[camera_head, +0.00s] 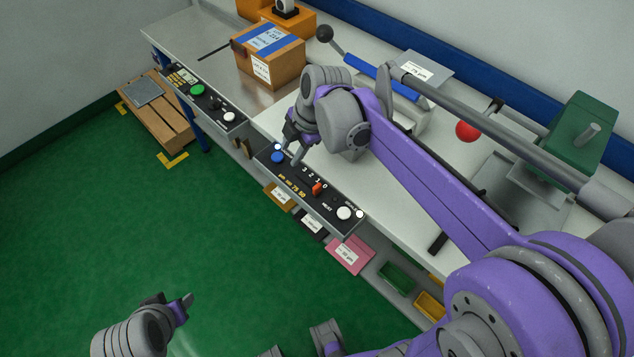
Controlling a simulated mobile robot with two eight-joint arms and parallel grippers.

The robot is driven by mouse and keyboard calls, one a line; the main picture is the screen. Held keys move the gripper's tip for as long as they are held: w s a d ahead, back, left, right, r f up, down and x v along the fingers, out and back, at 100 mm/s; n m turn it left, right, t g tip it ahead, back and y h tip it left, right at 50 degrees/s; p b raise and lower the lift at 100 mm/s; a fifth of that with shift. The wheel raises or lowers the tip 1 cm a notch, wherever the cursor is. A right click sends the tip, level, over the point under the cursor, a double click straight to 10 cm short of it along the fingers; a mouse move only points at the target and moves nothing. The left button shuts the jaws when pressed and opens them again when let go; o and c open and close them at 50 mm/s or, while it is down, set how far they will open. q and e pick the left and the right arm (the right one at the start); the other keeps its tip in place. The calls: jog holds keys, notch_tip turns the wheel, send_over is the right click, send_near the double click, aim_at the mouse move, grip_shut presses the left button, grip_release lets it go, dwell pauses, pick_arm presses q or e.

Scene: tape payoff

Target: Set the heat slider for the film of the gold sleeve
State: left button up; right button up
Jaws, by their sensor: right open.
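The heat slider's orange-red knob (317,188) is on the dark control panel (335,217) at the bench's front edge, near small number marks and the word HEAT. My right gripper (289,156) is open and points down over the panel's left end, close to the blue button (277,157) and left of the slider knob. I cannot tell whether it touches the panel. A gold-brown sleeve (270,201) with a white label hangs below the panel, partly hidden; its print is too small to read. My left gripper (175,301) is low over the green floor, away from the bench.
A black sleeve (322,234) and a pink sleeve (345,262) are beside the gold one. A second panel with a green button (197,90) is further left. A taped box (271,67) stands on the bench. My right arm covers much of the bench's right side.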

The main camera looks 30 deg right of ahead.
aim_at(317, 185)
jog(key=s+d+r+n+g+h, duration=0.2)
jog(key=s+d+r+g+h, duration=0.1)
jog(key=s, duration=0.3)
jog(key=f, duration=0.5)
jog(key=f+b, duration=0.1)
jog(key=f, duration=0.4)
jog(key=shift+s+d+f, duration=0.1)
jog(key=shift+d+f, duration=0.1)
jog(key=shift+f, duration=0.1)
jog(key=shift+c, duration=0.2)
grip_shut()
dwell(0.5)
